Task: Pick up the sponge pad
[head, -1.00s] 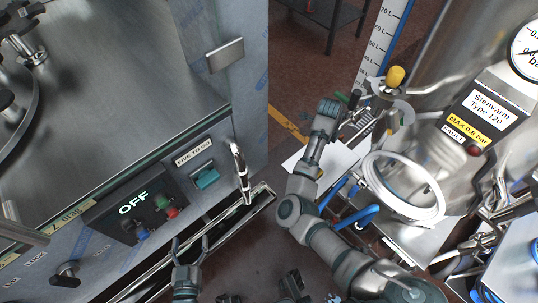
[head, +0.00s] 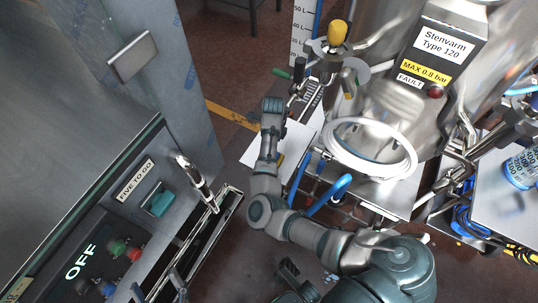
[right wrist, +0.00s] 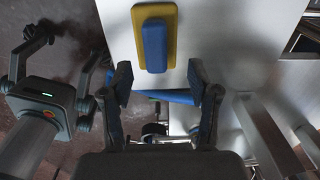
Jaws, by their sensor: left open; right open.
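The sponge pad, a yellow pad with a blue block on its face, shows in the right wrist view (right wrist: 171,22) against a pale flat surface (right wrist: 112,25). My right gripper (right wrist: 162,92) is open and empty, its two fingers apart below the pad in the picture, with a gap to it. In the head view my right arm covers most of that spot; only a small yellow bit shows beside the arm, and I cannot tell if it is the pad.
A control cabinet (head: 110,225) with an OFF display fills the left. A metal rail frame (head: 226,203) sticks out from it. Brown floor lies between.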

